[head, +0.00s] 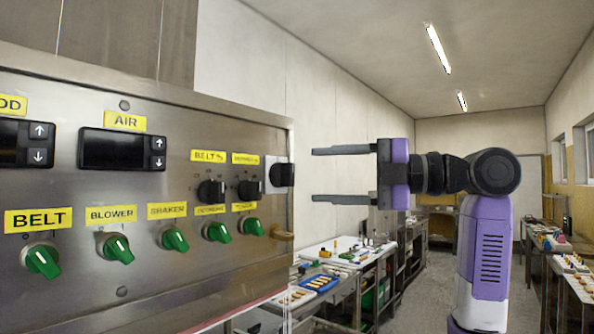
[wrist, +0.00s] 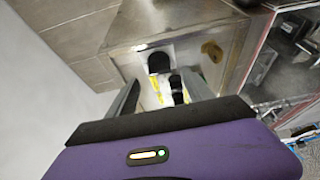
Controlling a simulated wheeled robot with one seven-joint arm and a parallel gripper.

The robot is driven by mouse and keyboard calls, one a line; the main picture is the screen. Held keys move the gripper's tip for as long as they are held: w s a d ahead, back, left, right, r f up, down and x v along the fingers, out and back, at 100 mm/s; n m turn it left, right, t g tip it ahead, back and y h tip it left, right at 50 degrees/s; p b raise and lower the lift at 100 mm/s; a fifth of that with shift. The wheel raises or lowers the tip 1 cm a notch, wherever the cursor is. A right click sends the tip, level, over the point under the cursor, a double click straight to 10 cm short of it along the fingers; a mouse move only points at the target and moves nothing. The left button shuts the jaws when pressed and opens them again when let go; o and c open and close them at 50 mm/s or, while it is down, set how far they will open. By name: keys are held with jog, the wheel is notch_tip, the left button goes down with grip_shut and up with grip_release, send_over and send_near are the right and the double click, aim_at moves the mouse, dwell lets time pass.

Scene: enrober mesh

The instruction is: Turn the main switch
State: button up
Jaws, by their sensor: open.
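The main switch appears to be the black rotary knob (head: 284,174) on a pale square plate at the right end of the steel control panel (head: 150,213). I can read no label on it. It also shows in the wrist view (wrist: 161,53), beyond and between the fingertips. My gripper (head: 315,175) is open and empty. Its two fingers point left toward the knob, one higher and one lower, with the knob's height between them. In the head view a small gap separates the fingertips from the knob. In the wrist view the fingers (wrist: 160,80) also frame it.
Two smaller black knobs (head: 211,191) sit just left of the switch. A row of green knobs (head: 175,239) runs below. A brass-coloured latch (head: 283,235) juts out under the switch. A workbench (head: 345,262) with trays stands behind. The aisle floor is free.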

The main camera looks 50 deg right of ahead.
aim_at(285, 175)
jog(key=shift+p+x, duration=0.85)
jog(key=shift+x, duration=1.95)
jog(key=shift+d, duration=0.1)
grip_shut()
jog(key=shift+f, duration=0.1)
